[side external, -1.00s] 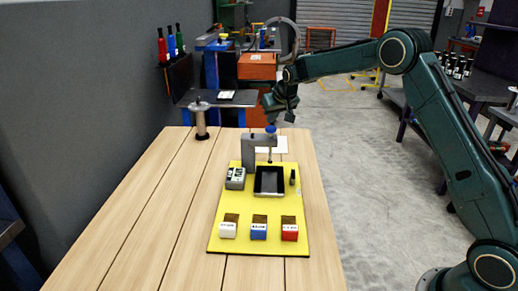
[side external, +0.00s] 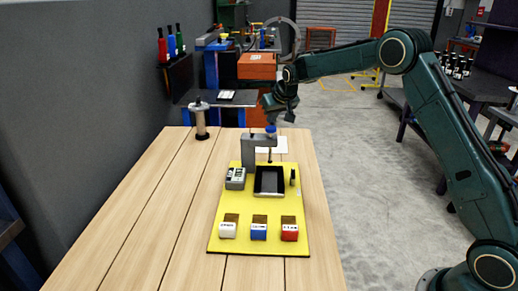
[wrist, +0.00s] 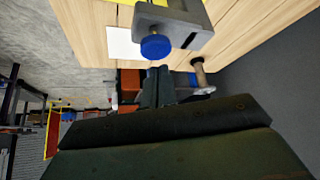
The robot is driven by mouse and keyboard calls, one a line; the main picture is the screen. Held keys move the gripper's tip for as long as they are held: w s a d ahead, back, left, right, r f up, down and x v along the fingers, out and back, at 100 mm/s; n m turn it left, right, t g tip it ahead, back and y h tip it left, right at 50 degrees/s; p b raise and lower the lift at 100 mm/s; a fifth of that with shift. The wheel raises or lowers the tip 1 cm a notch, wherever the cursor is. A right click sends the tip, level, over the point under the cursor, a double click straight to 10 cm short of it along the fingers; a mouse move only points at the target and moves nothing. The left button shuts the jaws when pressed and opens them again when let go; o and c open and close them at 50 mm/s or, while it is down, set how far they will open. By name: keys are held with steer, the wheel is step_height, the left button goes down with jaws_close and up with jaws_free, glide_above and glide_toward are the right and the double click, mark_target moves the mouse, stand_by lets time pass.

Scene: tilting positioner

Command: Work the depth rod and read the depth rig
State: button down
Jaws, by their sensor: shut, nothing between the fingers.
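The depth rig stands at the back of a yellow board (side external: 232,205). It has a grey bracket (side external: 249,150) and an upright depth rod (side external: 270,153) topped by a blue knob (side external: 270,129). The knob also shows in the wrist view (wrist: 156,47), just beyond my fingertips. My gripper (side external: 271,119) is shut and empty, just above the knob; I cannot tell whether it touches it. A black tray (side external: 256,181) sits below the rod. A grey readout box (side external: 235,178) stands left of the tray; its reading is too small to make out.
White (side external: 228,231), blue (side external: 259,232) and red (side external: 290,233) labelled blocks line the board's front. A small black peg (side external: 293,177) stands right of the tray. A white sheet (side external: 279,145) lies behind the rig. A capped cylinder (side external: 201,122) stands back left. The table's left side is clear.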

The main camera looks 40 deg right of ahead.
mark_target(271, 127)
steer(key=shift+f, duration=0.15)
steer(key=shift+f, duration=1.45)
steer(key=shift+r, duration=3.8)
